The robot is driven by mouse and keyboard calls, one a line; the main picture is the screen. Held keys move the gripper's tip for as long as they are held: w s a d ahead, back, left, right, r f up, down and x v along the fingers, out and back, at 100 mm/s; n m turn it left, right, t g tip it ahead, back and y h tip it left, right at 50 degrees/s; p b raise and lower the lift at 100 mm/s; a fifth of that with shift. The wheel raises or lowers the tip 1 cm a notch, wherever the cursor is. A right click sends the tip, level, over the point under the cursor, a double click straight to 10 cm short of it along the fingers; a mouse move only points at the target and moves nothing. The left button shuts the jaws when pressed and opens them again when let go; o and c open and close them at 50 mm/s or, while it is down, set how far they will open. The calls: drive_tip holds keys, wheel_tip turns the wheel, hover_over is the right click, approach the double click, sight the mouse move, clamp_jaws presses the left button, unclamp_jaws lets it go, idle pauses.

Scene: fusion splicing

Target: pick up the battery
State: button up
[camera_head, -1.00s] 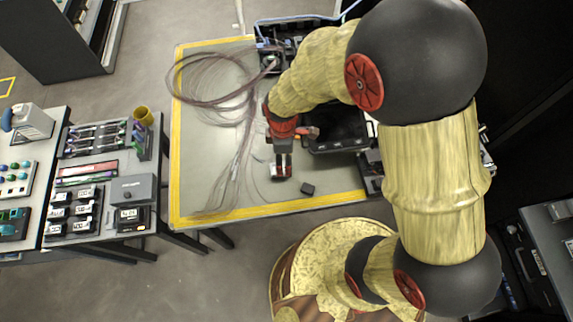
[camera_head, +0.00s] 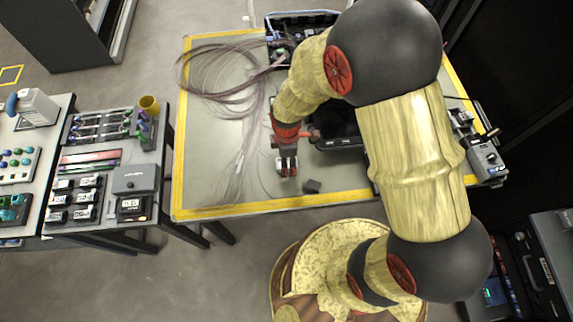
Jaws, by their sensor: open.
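A small dark block (camera_head: 312,186), which looks like the battery, lies on the grey work table (camera_head: 215,178) near its front edge. My gripper (camera_head: 287,172) points down over the table, just left of the block and slightly farther back. Its fingers are apart and it does not touch the block. A small pale and red patch shows at the fingertips; I cannot tell whether it is an object beneath or part of the fingers.
Loose fibre cables (camera_head: 222,75) spread over the table's left side. A black open case (camera_head: 340,125) stands right of my gripper. A grey device (camera_head: 485,158) sits at the right end. A side table (camera_head: 100,225) with trays and a yellow cup (camera_head: 149,104) is at left.

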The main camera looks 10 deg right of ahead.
drive_tip(key=shift+f, duration=0.15)
drive_tip(key=shift+c, duration=1.4)
clamp_jaws()
